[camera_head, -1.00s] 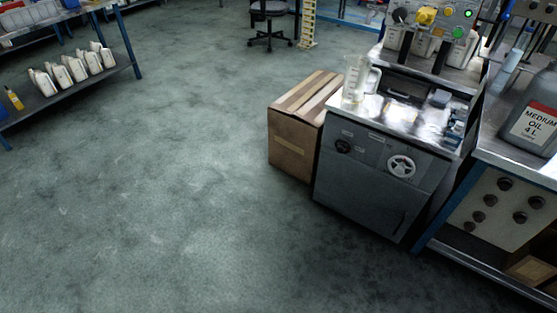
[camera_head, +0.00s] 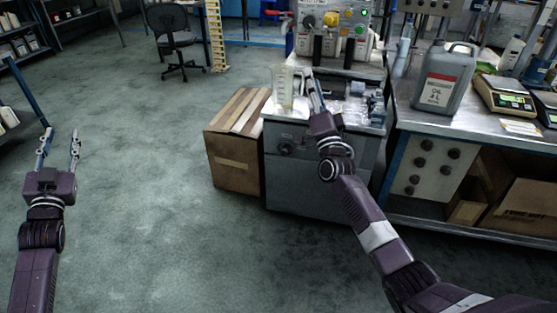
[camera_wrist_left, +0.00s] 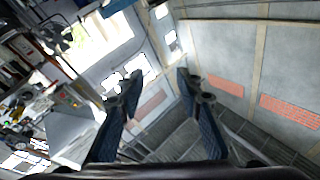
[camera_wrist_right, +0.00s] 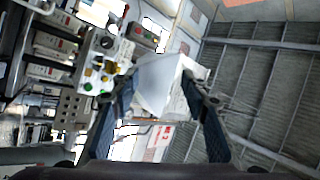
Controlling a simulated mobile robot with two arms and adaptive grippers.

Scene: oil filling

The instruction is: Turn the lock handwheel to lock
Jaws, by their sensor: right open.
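The grey cabinet (camera_head: 305,185) stands right of centre in the head view, with a dark round knob (camera_head: 286,149) on the left of its upper front. The white handwheel is not visible now; my right forearm covers that part of the cabinet front. My right gripper (camera_head: 314,86) is in front of the cabinet top, pointing up, open and empty. Its spread fingers also show in the right wrist view (camera_wrist_right: 158,80). My left gripper (camera_head: 60,142) is open and empty over bare floor at the far left. Its parted fingers also show in the left wrist view (camera_wrist_left: 158,80).
A clear measuring jug (camera_head: 285,88) stands on the cabinet top, close left of my right gripper. A cardboard box (camera_head: 233,165) stands left of the cabinet. A workbench (camera_head: 470,115) with a grey oil canister (camera_head: 446,78) is on the right. The floor between my arms is clear.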

